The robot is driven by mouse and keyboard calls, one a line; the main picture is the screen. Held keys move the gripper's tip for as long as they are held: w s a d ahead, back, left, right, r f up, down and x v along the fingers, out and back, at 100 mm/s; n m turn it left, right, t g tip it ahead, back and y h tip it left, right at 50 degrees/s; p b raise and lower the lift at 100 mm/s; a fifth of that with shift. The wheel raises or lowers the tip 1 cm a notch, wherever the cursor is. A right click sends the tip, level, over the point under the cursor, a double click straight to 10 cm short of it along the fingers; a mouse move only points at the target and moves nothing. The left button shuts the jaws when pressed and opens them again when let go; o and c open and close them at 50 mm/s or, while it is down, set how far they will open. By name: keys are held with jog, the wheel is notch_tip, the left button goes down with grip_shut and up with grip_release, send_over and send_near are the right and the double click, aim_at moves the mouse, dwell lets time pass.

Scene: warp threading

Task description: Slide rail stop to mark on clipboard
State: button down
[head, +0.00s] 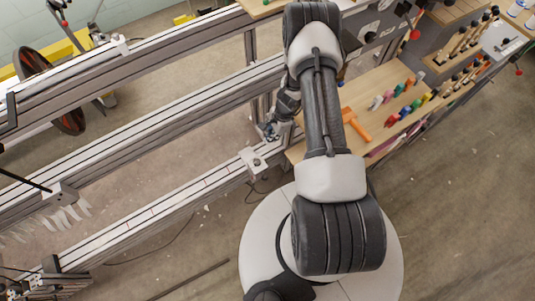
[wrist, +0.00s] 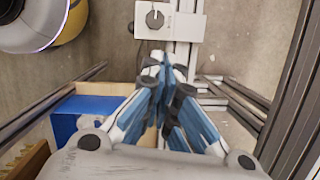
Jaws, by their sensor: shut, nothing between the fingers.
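The rail stop (head: 252,160) is a pale block with a dark round centre, sitting on the front aluminium rail (head: 180,200) near its right end. In the wrist view the rail stop (wrist: 168,20) shows at the top, with a slotted grey knob on its face. My gripper (head: 268,133) is just above and right of the stop in the head view. In the wrist view its blue-and-white fingers (wrist: 168,75) are closed together and empty, apart from the stop. Faint reddish marks show along the front rail. I cannot make out a clipboard.
Parallel rails (head: 150,125) run behind the front rail. A wooden bench (head: 385,85) with an orange tool (head: 355,125) and several coloured pieces stands right of my arm. A blue box (wrist: 85,115) lies below left in the wrist view. Thin white strips hang at the left.

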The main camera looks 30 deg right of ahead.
jog(key=s+d+b+x, duration=0.1)
jog(key=b+x, duration=0.2)
jog(key=x, duration=0.9)
jog(key=shift+s+f+m, duration=0.3)
jog(key=shift+s+f, duration=0.05)
jog(key=shift+f, duration=0.2)
jog(key=shift+a, duration=0.2)
